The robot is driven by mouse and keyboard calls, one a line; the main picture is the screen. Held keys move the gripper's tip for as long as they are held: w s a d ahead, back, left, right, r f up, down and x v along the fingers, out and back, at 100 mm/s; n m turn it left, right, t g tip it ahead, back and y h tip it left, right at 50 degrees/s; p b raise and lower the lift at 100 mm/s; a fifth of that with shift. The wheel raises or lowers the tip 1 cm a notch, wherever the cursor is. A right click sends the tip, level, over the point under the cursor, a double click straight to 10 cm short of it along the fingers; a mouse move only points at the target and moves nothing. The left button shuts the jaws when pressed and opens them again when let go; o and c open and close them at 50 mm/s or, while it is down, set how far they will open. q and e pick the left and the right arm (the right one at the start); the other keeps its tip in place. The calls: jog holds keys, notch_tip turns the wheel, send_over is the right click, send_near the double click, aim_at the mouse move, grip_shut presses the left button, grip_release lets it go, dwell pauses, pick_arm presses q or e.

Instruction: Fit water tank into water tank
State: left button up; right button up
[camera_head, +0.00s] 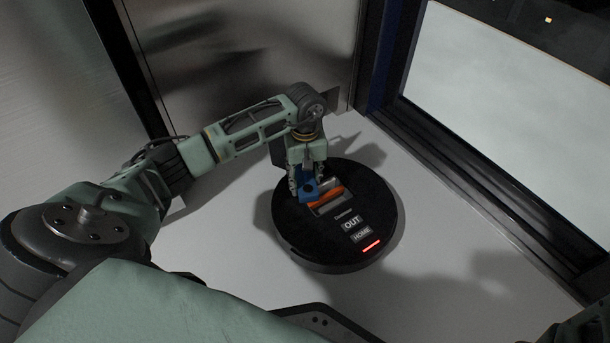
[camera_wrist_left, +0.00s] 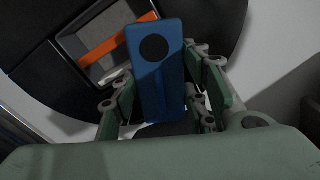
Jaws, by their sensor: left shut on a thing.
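The water tank (camera_head: 309,192) is a blue block with a dark round spot on its top face. It also shows in the left wrist view (camera_wrist_left: 158,80). My left gripper (camera_head: 307,186) is shut on it, with fingers on both sides. The block is above or at the edge of a grey recess (camera_wrist_left: 112,62) in a round black robot device (camera_head: 299,228). An orange bar (camera_wrist_left: 122,38) crosses the recess beside the block. I cannot tell whether the block touches the device.
The device stands on a pale floor (camera_head: 230,225) with "OUT" and "HOME" labels and a red light on top. Metal panels (camera_head: 250,50) stand behind, and a dark-framed window (camera_head: 500,90) is at the right. Floor is clear left of and in front of the device.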

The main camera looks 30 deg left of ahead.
pick_arm(q)
jog(key=o, duration=1.5)
jog(key=shift+c, duration=0.2)
